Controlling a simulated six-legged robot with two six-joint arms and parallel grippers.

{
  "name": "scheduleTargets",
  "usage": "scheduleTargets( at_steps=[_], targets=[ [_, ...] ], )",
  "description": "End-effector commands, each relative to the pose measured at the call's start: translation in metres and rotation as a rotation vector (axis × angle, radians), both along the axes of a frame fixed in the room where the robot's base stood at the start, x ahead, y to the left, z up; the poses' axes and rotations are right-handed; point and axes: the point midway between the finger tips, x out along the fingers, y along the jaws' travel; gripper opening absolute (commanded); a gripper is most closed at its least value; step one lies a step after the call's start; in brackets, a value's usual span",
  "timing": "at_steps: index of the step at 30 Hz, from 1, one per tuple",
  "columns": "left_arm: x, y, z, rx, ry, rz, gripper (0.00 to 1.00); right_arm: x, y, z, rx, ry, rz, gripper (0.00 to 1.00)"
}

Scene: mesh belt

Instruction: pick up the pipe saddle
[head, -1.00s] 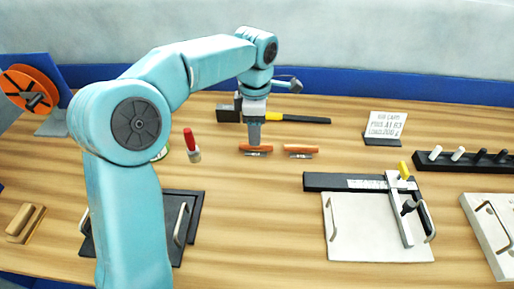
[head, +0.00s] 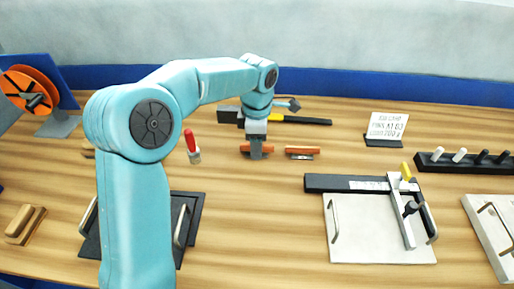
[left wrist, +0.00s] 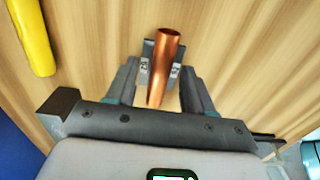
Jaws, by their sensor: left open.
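The pipe saddle, a grey bracket with a copper-coloured pipe piece across it (head: 244,149), lies on the wooden table below my left gripper (head: 256,154). In the left wrist view the copper piece (left wrist: 166,50) and the marked grey bracket under it show between the fingers of my left gripper (left wrist: 159,72). The fingers are open, one on each side of it. I cannot tell whether they touch it. In the head view the gripper hides the middle of the saddle. A similar copper-coloured piece (head: 302,150) lies just to its right. My right gripper is not in view.
A hammer with a black and yellow handle (head: 300,120) lies behind the saddle; its yellow part also shows in the left wrist view (left wrist: 32,35). A red-handled tool (head: 191,145) is at left. A sign (head: 386,126) and a pale clamp board (head: 370,240) are at right.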

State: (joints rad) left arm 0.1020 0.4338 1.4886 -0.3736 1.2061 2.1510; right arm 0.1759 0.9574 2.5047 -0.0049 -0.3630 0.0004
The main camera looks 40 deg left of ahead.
Motion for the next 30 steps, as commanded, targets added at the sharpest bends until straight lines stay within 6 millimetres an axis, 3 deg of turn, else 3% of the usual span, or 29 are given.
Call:
scheduleTargets(
  at_steps=[13, 14, 17, 25, 30],
  targets=[
    [0.000, 0.000, -0.003, 0.000, 0.000, 0.000, 0.52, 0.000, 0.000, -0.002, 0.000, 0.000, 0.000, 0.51],
    [0.000, 0.000, -0.003, 0.000, 0.000, 0.000, 0.46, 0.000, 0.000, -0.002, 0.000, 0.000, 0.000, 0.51],
    [0.000, 0.000, -0.003, 0.000, 0.000, 0.000, 0.13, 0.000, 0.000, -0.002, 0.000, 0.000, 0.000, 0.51],
    [0.000, 0.000, -0.002, 0.001, -0.001, 0.000, 0.11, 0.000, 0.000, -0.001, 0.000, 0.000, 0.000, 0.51],
    [0.001, 0.000, 0.009, 0.000, -0.004, 0.000, 0.11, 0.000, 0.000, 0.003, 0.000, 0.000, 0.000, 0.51]
  ],
)
